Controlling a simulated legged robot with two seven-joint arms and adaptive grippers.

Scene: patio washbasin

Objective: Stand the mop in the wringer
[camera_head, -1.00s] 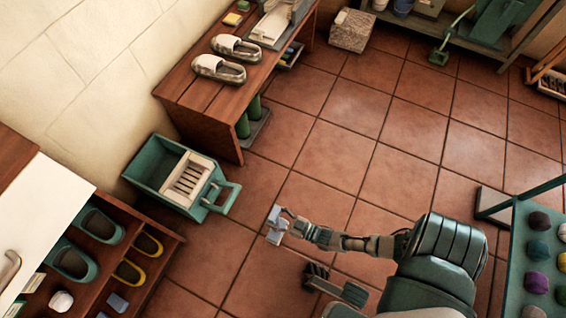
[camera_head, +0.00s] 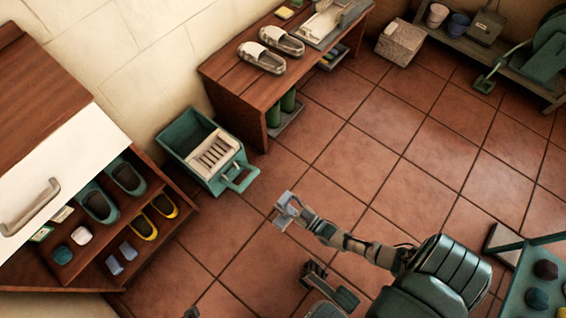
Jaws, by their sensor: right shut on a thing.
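The wringer (camera_head: 213,152) is a cream slatted insert in a teal bucket (camera_head: 183,133), which stands on the tiles against the wall. The bucket's teal handle (camera_head: 241,180) points toward the lower right. My right gripper (camera_head: 286,211) is right of and below the handle, apart from it. It is shut on a small pale grey-blue thing. I cannot tell whether this is part of the mop. No mop head or long handle can be made out. The slats of the wringer show bare.
A wooden bench (camera_head: 232,82) with slippers (camera_head: 262,57) stands beyond the bucket. An open cabinet (camera_head: 150,190) with several clogs is at the left. A stone block (camera_head: 398,42) and a low rack (camera_head: 462,35) are at the back. Tiled floor is free in the middle.

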